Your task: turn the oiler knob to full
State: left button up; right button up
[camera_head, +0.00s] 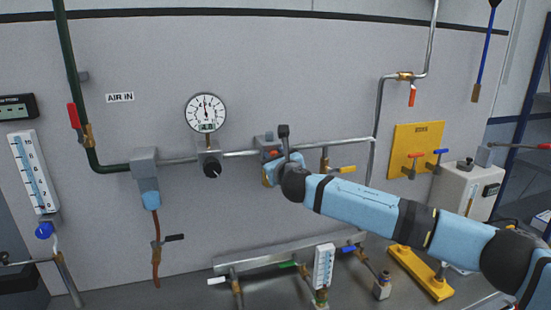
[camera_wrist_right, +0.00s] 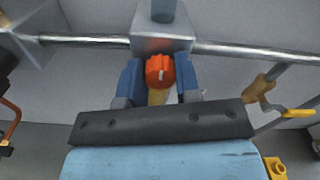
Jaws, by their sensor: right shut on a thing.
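The oiler is a grey block (camera_wrist_right: 162,32) on the horizontal air pipe, and it also shows in the head view (camera_head: 264,142), partly behind my right arm. Its orange-red knob (camera_wrist_right: 160,69) faces the wrist camera and carries a short pale mark, roughly upright in that view. My right gripper (camera_wrist_right: 160,80) has its two blue fingers on either side of the knob and is shut on it. In the head view the right gripper (camera_head: 271,170) is at the oiler, and the arm hides much of the knob. My left gripper is not in view.
Left of the oiler are a pressure gauge (camera_head: 206,113) and a regulator with a black knob (camera_head: 212,169). A yellow-handled valve (camera_head: 341,169) is close on the right. A yellow panel with valves (camera_head: 417,149) is further right. A manifold (camera_head: 290,260) runs below.

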jog(key=shift+m, duration=0.3)
jog(key=shift+f+m+p, duration=0.15)
jog(key=shift+m+p, duration=1.25)
jog(key=shift+m, duration=16.2)
jog(key=o, duration=0.9)
